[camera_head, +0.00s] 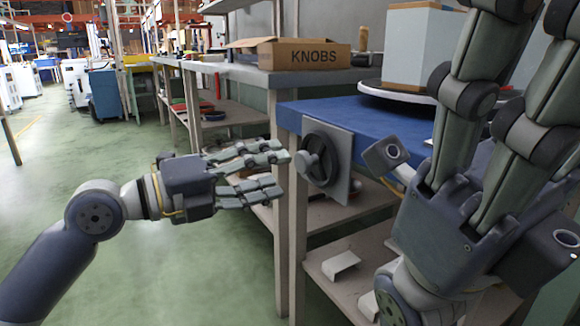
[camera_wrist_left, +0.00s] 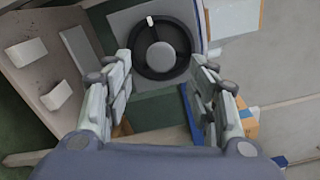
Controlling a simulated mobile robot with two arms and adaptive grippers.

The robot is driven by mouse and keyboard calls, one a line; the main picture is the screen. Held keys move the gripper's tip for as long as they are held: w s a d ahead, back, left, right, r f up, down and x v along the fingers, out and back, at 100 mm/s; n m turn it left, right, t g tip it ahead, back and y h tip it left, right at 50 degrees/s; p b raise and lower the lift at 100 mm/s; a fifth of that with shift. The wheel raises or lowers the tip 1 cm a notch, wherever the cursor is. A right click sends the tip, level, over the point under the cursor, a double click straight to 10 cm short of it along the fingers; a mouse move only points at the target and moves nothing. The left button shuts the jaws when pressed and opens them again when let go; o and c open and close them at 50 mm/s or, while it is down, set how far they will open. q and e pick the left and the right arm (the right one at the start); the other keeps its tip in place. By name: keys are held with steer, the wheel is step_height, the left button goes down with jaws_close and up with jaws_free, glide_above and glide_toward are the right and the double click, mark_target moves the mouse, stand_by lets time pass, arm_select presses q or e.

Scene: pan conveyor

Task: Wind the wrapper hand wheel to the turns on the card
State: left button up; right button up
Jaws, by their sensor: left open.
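The dark hand wheel (camera_head: 318,160) sits on a grey plate at the end of the blue-topped table. In the left wrist view the wheel (camera_wrist_left: 160,56) is face-on, with a grey hub and a small pale knob (camera_wrist_left: 150,20) at the upper left of its rim. My left gripper (camera_head: 283,171) is open and empty, its fingers pointing at the wheel just short of it in the head view. In the wrist view its fingers stand either side of the wheel. My right gripper (camera_head: 520,90) is large in the right foreground, its fingertips cut off. I see no turns card.
A pale box (camera_head: 412,45) stands on a round turntable (camera_head: 390,92) on the blue table (camera_head: 340,112). A carton marked KNOBS (camera_head: 303,55) is on the bench behind. Pale brackets (camera_head: 340,263) lie on the low shelf. The green floor at left is open.

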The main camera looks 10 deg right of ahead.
arm_select(q)
steer(key=v, duration=0.6)
steer(key=shift+a, duration=0.1)
